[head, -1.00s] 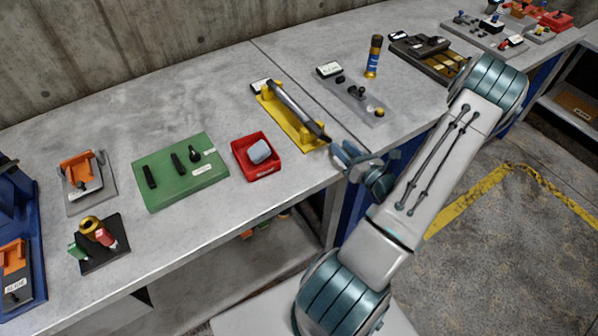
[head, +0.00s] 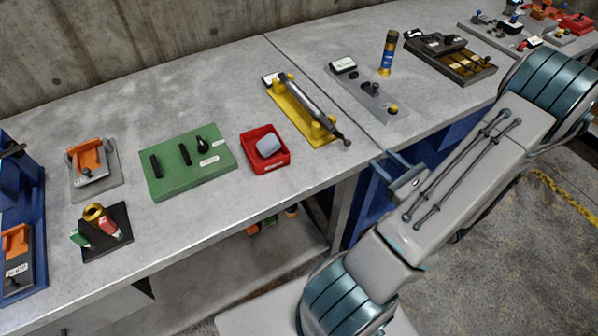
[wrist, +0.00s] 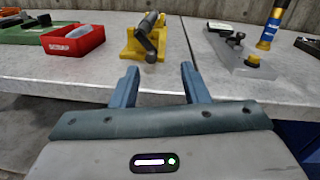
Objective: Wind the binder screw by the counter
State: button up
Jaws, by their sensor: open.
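A yellow stand (head: 297,112) near the bench's front edge carries a long grey cylinder (head: 303,97) with a dark rod end (head: 343,138) toward the front. I take this to be the binder screw. A small white-faced piece (head: 270,79) at its far end may be the counter; I cannot read it. My gripper (head: 386,165) is open and empty, off the bench's front edge, right of the rod end and apart from it. In the wrist view my gripper (wrist: 157,76) points at the bench, with the yellow stand (wrist: 131,47) beyond, slightly left.
A red bin (head: 272,166) with a grey block stands left of the stand, and a green board (head: 185,172) farther left. A grey plate with knobs (head: 372,97) and a blue-gold cylinder (head: 388,55) stand right. Bare bench lies in front of the stand.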

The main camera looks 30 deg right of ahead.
jog(key=a+r+n+g+y+p, duration=0.1)
jog(key=a+r+n+g, duration=0.3)
jog(key=a+n+g, duration=0.2)
jog(key=s+a+r+n+g+y+p, duration=0.1)
jog(key=a+r+n+g, duration=0.4)
jog(key=a+n, duration=0.5)
jog(key=s+a+r+n+g+y+p, duration=0.1)
jog(key=a+r+n+g+p, duration=0.1)
jog(key=a+r+n+g, duration=0.2)
jog(key=shift+a+r+n+g, duration=0.35)
jog(key=shift+a+n+g, duration=1.15)
jog(key=shift+a+n, duration=0.95)
jog(key=shift+a+m, duration=0.2)
jog(key=shift+m, duration=0.05)
